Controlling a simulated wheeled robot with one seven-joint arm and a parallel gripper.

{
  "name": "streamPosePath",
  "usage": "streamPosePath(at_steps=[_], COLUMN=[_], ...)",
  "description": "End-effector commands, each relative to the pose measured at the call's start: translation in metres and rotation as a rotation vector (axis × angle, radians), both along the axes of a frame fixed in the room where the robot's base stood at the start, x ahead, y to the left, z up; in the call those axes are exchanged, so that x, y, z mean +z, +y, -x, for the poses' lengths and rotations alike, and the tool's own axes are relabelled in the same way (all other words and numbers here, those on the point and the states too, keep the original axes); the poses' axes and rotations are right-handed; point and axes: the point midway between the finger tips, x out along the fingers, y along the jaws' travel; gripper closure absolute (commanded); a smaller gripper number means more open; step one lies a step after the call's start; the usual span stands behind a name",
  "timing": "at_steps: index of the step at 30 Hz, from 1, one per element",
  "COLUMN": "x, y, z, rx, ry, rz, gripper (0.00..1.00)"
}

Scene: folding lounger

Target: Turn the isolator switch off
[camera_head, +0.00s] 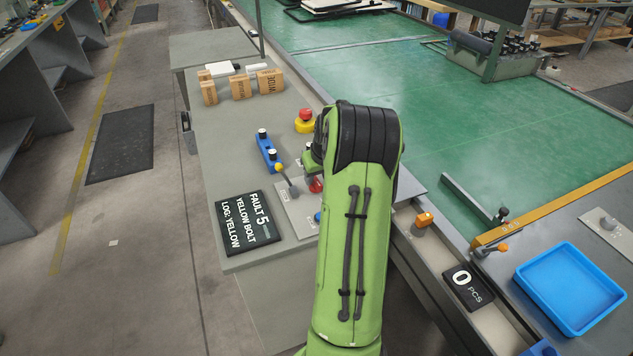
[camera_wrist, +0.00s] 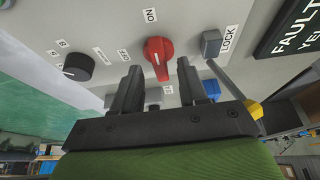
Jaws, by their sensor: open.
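The isolator switch appears to be the red rotary knob (camera_wrist: 158,53) on a light grey panel in the wrist view. An ON label (camera_wrist: 150,15) sits above it in the picture, and its white pointer line runs roughly toward that label. My gripper (camera_wrist: 160,68) is open, with one dark finger on each side of the knob's lower part in the picture. I cannot tell whether the fingers touch it. In the head view the red knob (camera_head: 316,184) shows beside my green arm, which hides my fingertips and part of the panel.
Close by are a grey lever with a yellow ball (camera_wrist: 255,109), a LOCK label (camera_wrist: 229,39) and a black dial (camera_wrist: 78,67).

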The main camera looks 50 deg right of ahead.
Motion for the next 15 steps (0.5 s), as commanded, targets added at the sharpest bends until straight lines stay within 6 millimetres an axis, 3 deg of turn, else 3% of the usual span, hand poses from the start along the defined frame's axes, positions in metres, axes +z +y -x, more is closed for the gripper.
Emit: streamPosePath(at_steps=[3, 11, 15], x=[-0.013, -0.0149, -0.0147], y=[-0.0026, -0.0036, -0.0034], z=[-0.0049, -0.0059, -0.0058], rx=[0.001, 0.0, 0.0], ry=[-0.001, 0.0, 0.0], rz=[0.001, 0.001, 0.001], gripper=[0.57, 0.57, 0.74])
